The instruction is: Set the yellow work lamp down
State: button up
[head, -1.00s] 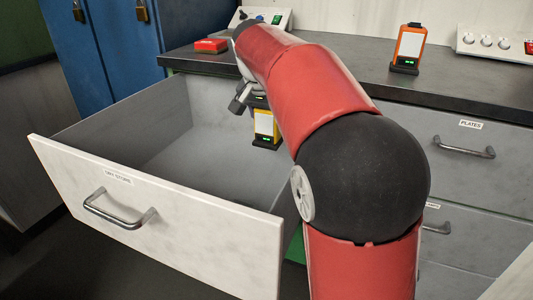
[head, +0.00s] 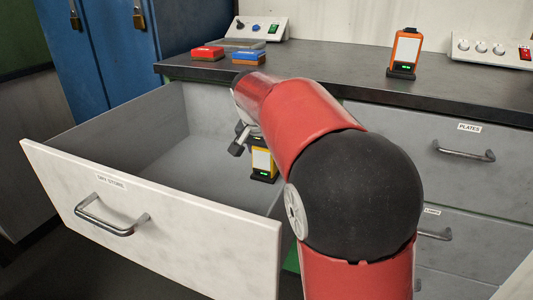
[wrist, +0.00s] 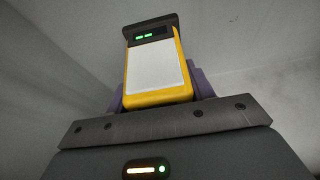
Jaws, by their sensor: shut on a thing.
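The yellow work lamp (head: 262,161) is inside the open drawer (head: 190,228), near its right side. It looks upright, with a pale panel and a dark base with a green light. I cannot tell whether its base touches the drawer floor. My gripper (wrist: 158,88) is shut on the lamp, its purple-grey fingers on either side of the yellow body (wrist: 157,72) in the wrist view. In the head view my arm hides most of the gripper and the lamp's top is partly covered.
An orange lamp (head: 405,51) stands on the dark counter (head: 345,82). A red box (head: 208,53) and a blue box (head: 248,58) lie at the counter's left. Switch panels stand behind. A closed drawer labelled PLATES (head: 470,165) is at right. The open drawer's left part is empty.

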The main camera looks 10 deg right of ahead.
jog(key=o, duration=1.2)
jog(key=shift+c, duration=0.2)
jog(key=p+v, duration=0.2)
jog(key=v, duration=1)
jog(key=shift+r, duration=0.2)
